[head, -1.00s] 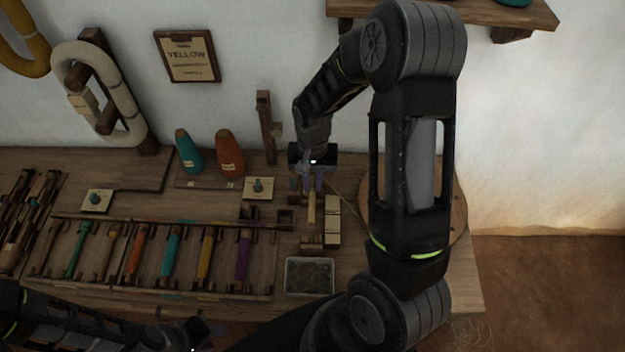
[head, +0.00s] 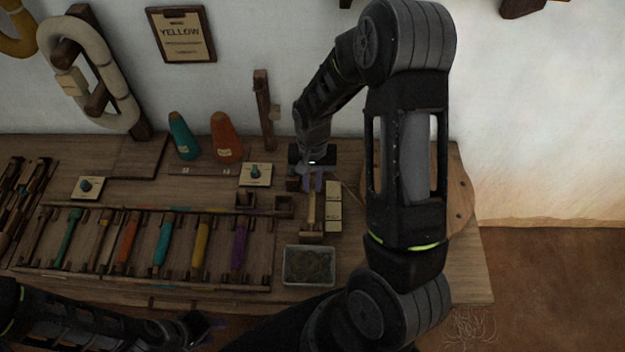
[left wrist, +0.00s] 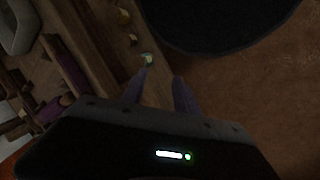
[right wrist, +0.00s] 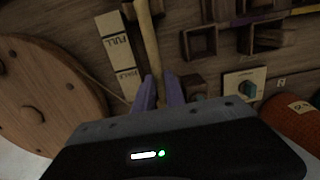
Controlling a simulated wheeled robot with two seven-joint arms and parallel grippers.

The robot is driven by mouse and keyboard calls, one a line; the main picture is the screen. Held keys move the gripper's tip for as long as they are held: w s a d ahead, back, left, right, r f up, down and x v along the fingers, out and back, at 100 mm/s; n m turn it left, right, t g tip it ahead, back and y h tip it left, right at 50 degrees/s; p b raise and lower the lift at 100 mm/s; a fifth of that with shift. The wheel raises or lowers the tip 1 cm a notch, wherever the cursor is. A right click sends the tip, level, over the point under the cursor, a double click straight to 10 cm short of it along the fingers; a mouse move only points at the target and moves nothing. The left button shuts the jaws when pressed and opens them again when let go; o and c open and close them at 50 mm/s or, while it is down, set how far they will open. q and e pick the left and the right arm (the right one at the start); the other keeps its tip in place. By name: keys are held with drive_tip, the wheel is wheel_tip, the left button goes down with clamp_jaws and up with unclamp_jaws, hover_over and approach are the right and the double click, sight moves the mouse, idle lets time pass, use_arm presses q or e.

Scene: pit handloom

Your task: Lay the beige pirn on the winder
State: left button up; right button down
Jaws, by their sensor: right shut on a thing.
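The beige pirn (head: 312,212) is a pale slim stick in the right part of the bench. My right gripper (head: 313,181) is shut on its far end. In the right wrist view the pirn (right wrist: 148,40) runs away from between the fingers (right wrist: 160,90). The winder's small wooden block (head: 311,238) is at the pirn's near end; I cannot tell whether they touch. The winder's round wooden wheel (head: 460,205) is partly hidden behind my right arm. My left gripper (head: 205,326) is low at the front left, its fingers apart and empty in the left wrist view (left wrist: 160,92).
A pale FULL/HALF gauge strip (head: 333,206) stands right beside the pirn. A metal tray (head: 309,266) lies in front of the block. A rack of several coloured pirns (head: 163,243) fills the left. Orange (head: 226,138) and teal (head: 183,137) cones stand behind.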

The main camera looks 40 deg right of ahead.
sight(313, 184)
drive_tip(key=shift+f+b, duration=0.65)
drive_tip(key=shift+f, duration=0.5)
drive_tip(key=c, duration=1.3)
unclamp_jaws()
drive_tip(key=shift+o, duration=0.2)
drive_tip(key=shift+o, duration=1.3)
wheel_tip(313, 184, up, 8)
drive_tip(key=p, duration=0.6)
